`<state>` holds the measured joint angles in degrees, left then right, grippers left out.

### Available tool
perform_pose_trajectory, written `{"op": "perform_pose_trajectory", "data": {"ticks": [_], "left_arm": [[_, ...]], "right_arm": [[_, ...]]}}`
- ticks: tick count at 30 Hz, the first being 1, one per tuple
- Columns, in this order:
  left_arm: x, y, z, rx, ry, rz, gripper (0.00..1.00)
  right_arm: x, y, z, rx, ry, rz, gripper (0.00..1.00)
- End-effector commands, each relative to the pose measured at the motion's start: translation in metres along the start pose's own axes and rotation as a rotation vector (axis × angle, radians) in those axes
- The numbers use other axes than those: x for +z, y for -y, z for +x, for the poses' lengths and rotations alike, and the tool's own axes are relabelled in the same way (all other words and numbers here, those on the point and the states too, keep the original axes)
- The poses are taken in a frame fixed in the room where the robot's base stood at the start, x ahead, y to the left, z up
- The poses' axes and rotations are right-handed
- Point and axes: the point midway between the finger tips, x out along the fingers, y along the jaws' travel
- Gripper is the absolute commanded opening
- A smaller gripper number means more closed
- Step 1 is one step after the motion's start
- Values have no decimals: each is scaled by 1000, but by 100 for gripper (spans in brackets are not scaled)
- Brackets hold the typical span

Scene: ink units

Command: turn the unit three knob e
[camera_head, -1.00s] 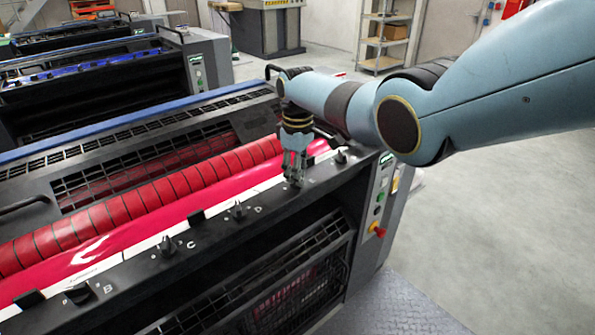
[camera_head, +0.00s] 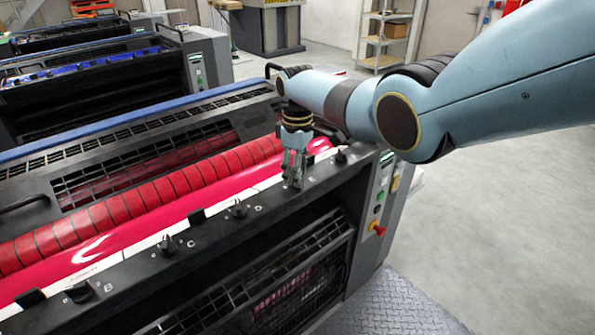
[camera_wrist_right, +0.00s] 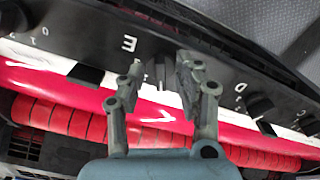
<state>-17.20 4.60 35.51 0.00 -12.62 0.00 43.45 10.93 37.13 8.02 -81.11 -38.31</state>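The knob row runs along the dark front rail of the nearest unit (camera_head: 222,232). Knob E (camera_wrist_right: 157,72) is a small dark knob beside the white letter E in the wrist view. My right gripper (camera_wrist_right: 160,66) is over it, one finger on each side. The fingers are partly open, and a narrow gap seems to show beside the knob. In the head view my right gripper (camera_head: 292,184) points down at the rail and hides knob E. My left gripper is not in view.
Knob D (camera_head: 238,210), knob C (camera_head: 168,246) and knob B (camera_head: 79,292) stand to the left along the rail. Another knob (camera_head: 341,157) is just right of the gripper. Red rollers (camera_head: 150,195) lie behind. A control panel (camera_head: 381,195) is at the right end.

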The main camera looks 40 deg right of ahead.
Motion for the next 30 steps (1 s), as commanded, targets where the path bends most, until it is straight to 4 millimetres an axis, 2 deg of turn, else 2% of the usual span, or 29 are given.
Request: {"op": "perform_pose_trajectory", "data": {"ticks": [8,11,21,25,30], "left_arm": [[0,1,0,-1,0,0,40],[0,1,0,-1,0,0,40],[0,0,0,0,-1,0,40],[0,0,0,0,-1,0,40],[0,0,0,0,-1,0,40]], "right_arm": [[0,-1,-7,1,-1,1,34],[0,-1,-21,2,-2,1,34],[0,-1,-95,2,-1,0,34],[-1,-1,-112,1,-1,1,34],[0,0,-120,0,0,1,34]]}}
